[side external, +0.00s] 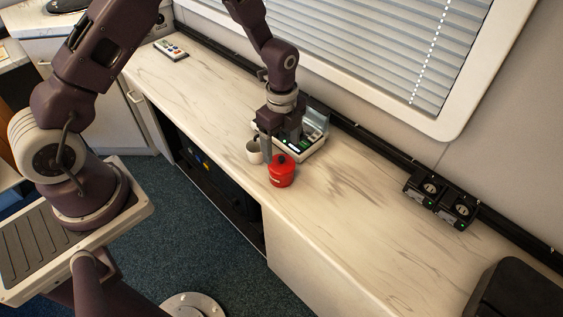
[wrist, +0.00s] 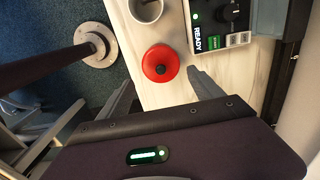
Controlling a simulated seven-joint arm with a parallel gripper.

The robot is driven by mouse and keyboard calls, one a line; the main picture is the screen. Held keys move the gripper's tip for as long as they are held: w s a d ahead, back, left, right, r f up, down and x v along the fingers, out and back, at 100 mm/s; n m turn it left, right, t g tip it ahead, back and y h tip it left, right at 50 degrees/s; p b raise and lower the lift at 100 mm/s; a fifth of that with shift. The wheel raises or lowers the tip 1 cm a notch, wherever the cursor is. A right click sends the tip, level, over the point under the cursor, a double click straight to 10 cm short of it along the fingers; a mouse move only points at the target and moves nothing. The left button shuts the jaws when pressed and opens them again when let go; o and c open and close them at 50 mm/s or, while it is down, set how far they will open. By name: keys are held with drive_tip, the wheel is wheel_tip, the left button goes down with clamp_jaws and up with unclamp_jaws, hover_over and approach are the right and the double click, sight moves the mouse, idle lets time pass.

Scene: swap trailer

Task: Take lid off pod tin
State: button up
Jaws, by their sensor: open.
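The red pod tin (side external: 281,177) stands upright on the marbled counter. Its red lid (wrist: 160,55) with a black knob (wrist: 160,69) is on top. My gripper (side external: 281,150) points down just above and behind the tin in the side view, and one finger overlaps the lid's edge there. In the wrist view my open gripper (wrist: 166,92) has a grey finger on each side, with the lid ahead of the gap between the fingertips. Nothing is held. Whether a finger touches the lid cannot be told.
A white cup (side external: 254,152) stands close beside the tin; it also shows in the wrist view (wrist: 146,12). A machine with a READY label (wrist: 210,45) sits right behind. A remote (side external: 171,49) lies at the far end. The counter's near right stretch (side external: 350,230) is clear.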

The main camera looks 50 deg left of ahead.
sight(281, 157)
wheel_tip(281, 157, down, 5)
drive_tip(key=shift+w+a, duration=0.15)
drive_tip(key=c, duration=1.5)
drive_tip(key=shift+o, duration=0.2)
